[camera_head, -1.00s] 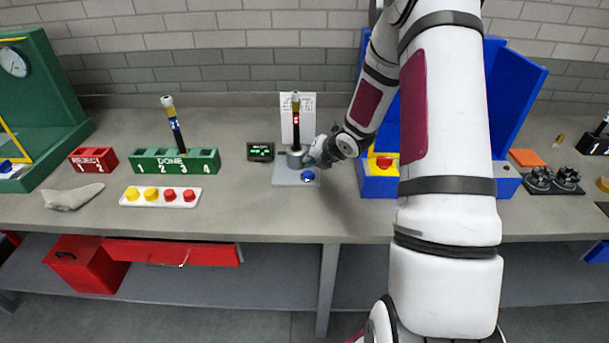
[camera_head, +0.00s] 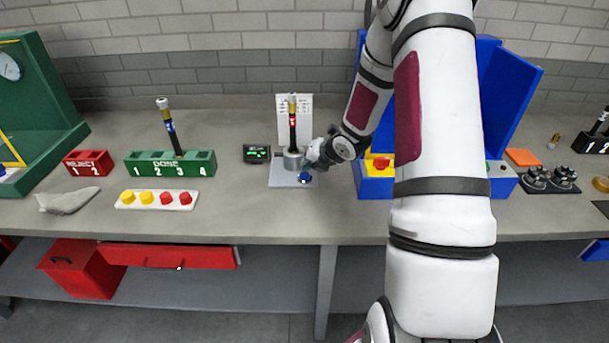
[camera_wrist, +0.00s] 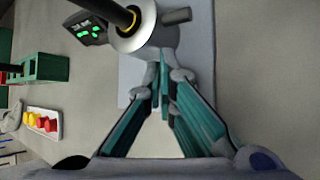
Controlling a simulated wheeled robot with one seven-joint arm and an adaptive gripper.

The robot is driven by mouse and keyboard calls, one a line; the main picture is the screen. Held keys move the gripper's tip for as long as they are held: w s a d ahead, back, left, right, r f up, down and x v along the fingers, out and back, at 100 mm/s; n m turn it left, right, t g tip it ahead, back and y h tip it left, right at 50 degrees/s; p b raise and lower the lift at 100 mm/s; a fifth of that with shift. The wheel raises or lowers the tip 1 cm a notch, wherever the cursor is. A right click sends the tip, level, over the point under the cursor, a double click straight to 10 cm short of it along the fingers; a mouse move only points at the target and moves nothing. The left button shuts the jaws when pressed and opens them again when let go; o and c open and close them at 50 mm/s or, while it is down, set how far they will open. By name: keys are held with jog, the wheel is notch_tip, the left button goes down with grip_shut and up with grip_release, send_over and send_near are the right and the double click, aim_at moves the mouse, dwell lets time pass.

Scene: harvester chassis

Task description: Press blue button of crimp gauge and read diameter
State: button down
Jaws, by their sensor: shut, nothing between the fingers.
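The crimp gauge (camera_head: 293,160) is a grey cylinder on a light grey base plate (camera_head: 277,181), with a dark, red-banded rod (camera_head: 293,125) upright in it. Its blue button (camera_head: 305,177) sits at the front right of the plate. A small black display (camera_head: 257,153) with green digits stands left of it, too small to read. In the wrist view the display (camera_wrist: 84,31) and gauge cylinder (camera_wrist: 155,38) are at the top. My gripper (camera_wrist: 163,90) is shut and empty over the plate, beside the cylinder. The button is hidden there; contact cannot be told. My gripper (camera_head: 314,157) shows above and right of the button.
Left stand a green DONE rack (camera_head: 171,165) holding one rod, a red REJECT rack (camera_head: 89,163) and a white strip (camera_head: 157,200) of yellow and red buttons. A blue fixture (camera_head: 375,185) is close on the right, behind my arm. The bench front is clear.

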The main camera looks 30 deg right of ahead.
aim_at(307, 174)
jog(key=shift+f, duration=0.1)
dwell(0.5)
jog(key=shift+f, duration=0.35)
jog(key=shift+f+b, duration=0.5)
jog(key=shift+b, duration=0.05)
dwell(0.6)
jog(key=shift+r, duration=0.1)
jog(key=shift+r+p, duration=0.6)
jog(key=shift+r, duration=0.25)
jog(key=shift+s+r+p, duration=0.1)
jog(key=shift+r+p, duration=1.4)
jog(key=shift+r, duration=1)
